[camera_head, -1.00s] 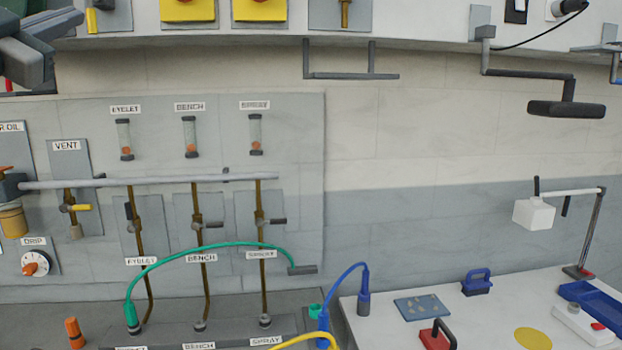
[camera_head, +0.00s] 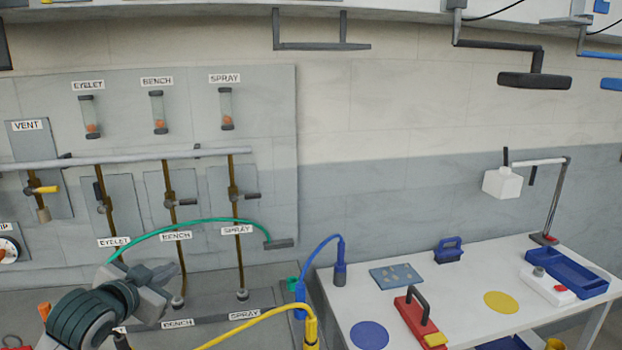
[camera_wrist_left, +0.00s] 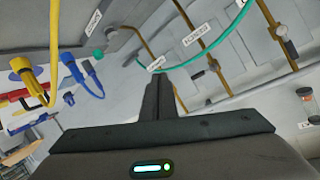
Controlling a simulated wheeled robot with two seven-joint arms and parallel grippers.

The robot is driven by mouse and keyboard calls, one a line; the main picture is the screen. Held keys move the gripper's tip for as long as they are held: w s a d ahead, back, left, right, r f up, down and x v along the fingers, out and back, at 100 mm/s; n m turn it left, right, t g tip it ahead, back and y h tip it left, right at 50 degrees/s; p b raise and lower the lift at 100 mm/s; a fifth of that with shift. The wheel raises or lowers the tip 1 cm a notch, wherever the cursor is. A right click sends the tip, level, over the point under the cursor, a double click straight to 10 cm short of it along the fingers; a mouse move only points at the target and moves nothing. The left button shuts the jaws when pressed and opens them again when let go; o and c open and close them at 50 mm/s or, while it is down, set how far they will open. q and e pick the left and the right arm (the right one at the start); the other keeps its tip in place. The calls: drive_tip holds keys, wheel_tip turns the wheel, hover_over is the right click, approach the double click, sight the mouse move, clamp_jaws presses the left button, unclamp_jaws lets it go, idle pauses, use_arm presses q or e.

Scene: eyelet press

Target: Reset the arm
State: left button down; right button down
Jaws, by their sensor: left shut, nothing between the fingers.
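My left gripper (camera_head: 172,268) shows at the lower left of the head view, in front of the eyelet and bench pipes. Its dark fingers, seen in the left wrist view (camera_wrist_left: 159,92), are together with nothing between them. The green hose (camera_head: 205,221) arcs behind and above the gripper, and it also crosses the upper part of the left wrist view (camera_wrist_left: 205,62). My arm hides the lower end of the green hose and part of the pipe base. My right gripper is in neither view.
A yellow hose (camera_head: 255,322) and a blue hose (camera_head: 322,243) stand right of the gripper. The white table (camera_head: 470,318) at the right holds a red block with a handle (camera_head: 413,318), a blue tray (camera_head: 567,275) and a white lamp (camera_head: 502,183). A grey panel (camera_head: 275,150) with pipes is behind.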

use_arm(q)
drive_tip(key=s+d+f+n+g, duration=0.1)
drive_tip(key=s+d+f+g, duration=0.15)
drive_tip(key=s+f, duration=0.75)
drive_tip(key=s+d+f+n+g, duration=0.1)
drive_tip(key=s+d+f+g, duration=0.15)
drive_tip(key=s+f, duration=0.8)
drive_tip(key=s+d+f+n+g+y, duration=0.1)
drive_tip(key=s+f+g, duration=0.2)
drive_tip(key=s+f, duration=0.65)
drive_tip(key=s+d+f+n+g, duration=0.1)
drive_tip(key=s+d+f+g, duration=0.15)
drive_tip(key=s+f, duration=0.7)
drive_tip(key=s+f+g, duration=0.1)
drive_tip(key=s+f, duration=0.2)
drive_tip(key=f, duration=2.2)
drive_tip(key=s+a+f, duration=0.2)
drive_tip(key=s+f, duration=0.7)
drive_tip(key=s+a+f+g+b, duration=0.1)
drive_tip(key=s+a+f, duration=0.1)
drive_tip(key=s+f, duration=0.7)
drive_tip(key=shift+s+f, duration=0.3)
drive_tip(key=shift+f, duration=0.4)
drive_tip(key=shift+g, duration=0.25)
